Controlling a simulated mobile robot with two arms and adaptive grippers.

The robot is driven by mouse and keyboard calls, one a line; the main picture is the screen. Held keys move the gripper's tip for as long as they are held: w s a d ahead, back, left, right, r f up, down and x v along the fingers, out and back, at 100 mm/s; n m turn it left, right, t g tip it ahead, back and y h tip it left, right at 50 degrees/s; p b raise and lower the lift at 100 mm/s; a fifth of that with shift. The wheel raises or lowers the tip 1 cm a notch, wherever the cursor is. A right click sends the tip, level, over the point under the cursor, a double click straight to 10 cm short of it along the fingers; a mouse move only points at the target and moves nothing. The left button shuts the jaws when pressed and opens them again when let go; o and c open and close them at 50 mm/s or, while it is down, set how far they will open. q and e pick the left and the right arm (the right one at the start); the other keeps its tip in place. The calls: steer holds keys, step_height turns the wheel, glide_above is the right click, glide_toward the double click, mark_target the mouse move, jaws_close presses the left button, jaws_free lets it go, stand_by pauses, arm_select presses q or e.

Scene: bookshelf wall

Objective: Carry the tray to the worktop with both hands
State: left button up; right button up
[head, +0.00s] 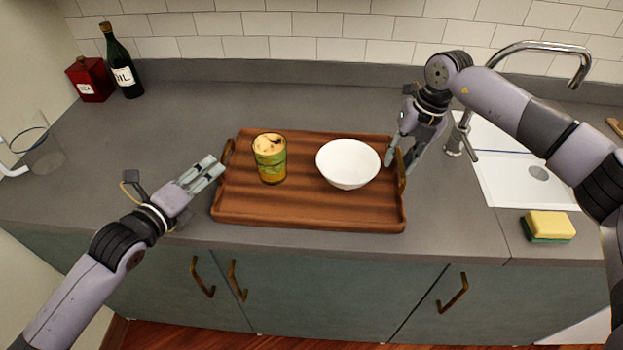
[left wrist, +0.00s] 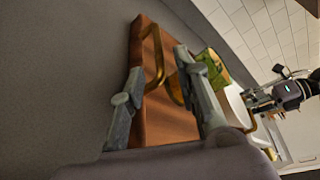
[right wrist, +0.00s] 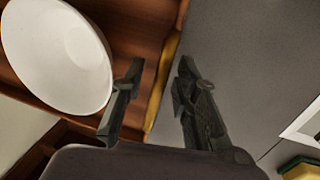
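The brown wooden tray (head: 310,213) lies flat on the grey worktop, with a brass handle at each end. A patterned glass (head: 270,160) with orange contents and a white bowl (head: 348,164) stand on it. My left gripper (head: 216,168) is at the tray's left end; in the left wrist view its fingers (left wrist: 160,85) are apart, with the left handle (left wrist: 157,55) showing between them. My right gripper (head: 402,160) is at the right end; in the right wrist view its fingers (right wrist: 158,85) are apart on either side of the right handle (right wrist: 166,75). Contact with the handles cannot be told.
A dark bottle (head: 122,65) and a red box (head: 90,80) stand at the back left. A clear glass vessel (head: 40,150) is at the far left. The sink (head: 510,165), tap (head: 520,50) and sponge (head: 548,226) are at the right. The worktop behind the tray is clear.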

arm_select(q)
steer(key=v, duration=0.6)
steer(key=shift+s+a+r, duration=0.1)
steer(key=shift+s, duration=0.1)
arm_select(e)
step_height(320, 180, up, 12)
steer(key=d, duration=0.2)
steer(key=shift+s+d, duration=0.15)
steer(key=shift+s, duration=0.05)
arm_select(q)
steer(key=shift+s, duration=0.1)
arm_select(e)
steer(key=shift+f, duration=0.2)
